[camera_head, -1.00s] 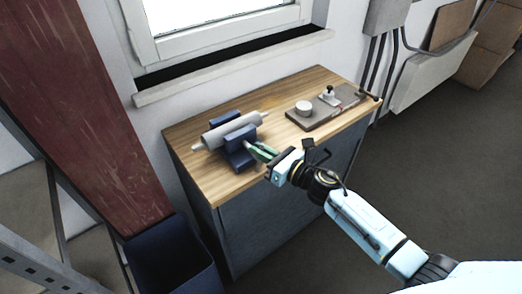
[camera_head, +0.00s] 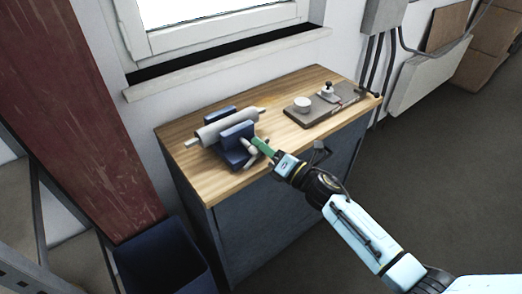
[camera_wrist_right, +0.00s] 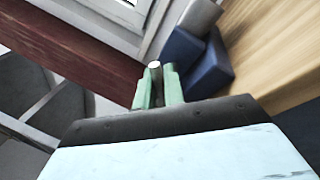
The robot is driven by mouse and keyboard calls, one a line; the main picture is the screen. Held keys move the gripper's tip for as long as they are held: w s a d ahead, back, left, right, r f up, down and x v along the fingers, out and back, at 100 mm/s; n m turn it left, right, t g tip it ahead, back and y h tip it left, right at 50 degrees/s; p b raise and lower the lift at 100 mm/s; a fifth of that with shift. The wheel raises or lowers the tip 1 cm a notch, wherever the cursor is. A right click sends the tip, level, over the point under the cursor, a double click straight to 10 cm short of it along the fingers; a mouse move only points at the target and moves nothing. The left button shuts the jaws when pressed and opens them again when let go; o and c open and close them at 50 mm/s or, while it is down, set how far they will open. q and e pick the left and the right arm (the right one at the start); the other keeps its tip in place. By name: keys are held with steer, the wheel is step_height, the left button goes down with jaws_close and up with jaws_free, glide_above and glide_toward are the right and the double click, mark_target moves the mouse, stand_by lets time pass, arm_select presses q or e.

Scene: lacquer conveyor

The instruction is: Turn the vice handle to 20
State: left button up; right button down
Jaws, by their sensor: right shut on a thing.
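A blue vice (camera_head: 237,146) stands at the left front of the wooden bench, with a grey roller (camera_head: 222,127) lying across its jaws. The vice handle (camera_head: 250,157) is a pale bar at the front of the vice. My right gripper (camera_head: 259,145) with green fingers reaches it from the right. In the right wrist view the fingers are shut on a pale round handle end (camera_wrist_right: 154,66) between their tips, with the vice (camera_wrist_right: 196,60) just to the right. The rest of the handle is hidden there. No scale or number is readable. My left gripper is not in view.
A grey plate (camera_head: 322,110) with a white round knob and a small fitting lies on the right of the wooden bench (camera_head: 196,174). A dark blue bin (camera_head: 165,258) stands below at left. A window (camera_head: 215,20) is behind. The floor at right is clear.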

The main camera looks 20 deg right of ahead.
steer(key=m, duration=0.2)
steer(key=shift+d+f+m+t+b, duration=0.1)
steer(key=shift+f+m+t+b, duration=0.2)
steer(key=shift+m+b, duration=0.1)
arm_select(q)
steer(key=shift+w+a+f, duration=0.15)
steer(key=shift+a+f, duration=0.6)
arm_select(e)
steer(key=shift+d+f+m+t+h, duration=0.1)
steer(key=shift+m+t+h, duration=0.2)
steer(key=shift+m+h, duration=0.35)
steer(key=shift+m, duration=0.35)
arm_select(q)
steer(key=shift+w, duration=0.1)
arm_select(e)
steer(key=c, duration=1.6)
jaws_free()
steer(key=v, duration=1.3)
steer(key=shift+s+d+f, duration=0.1)
steer(key=shift+d+f, duration=0.05)
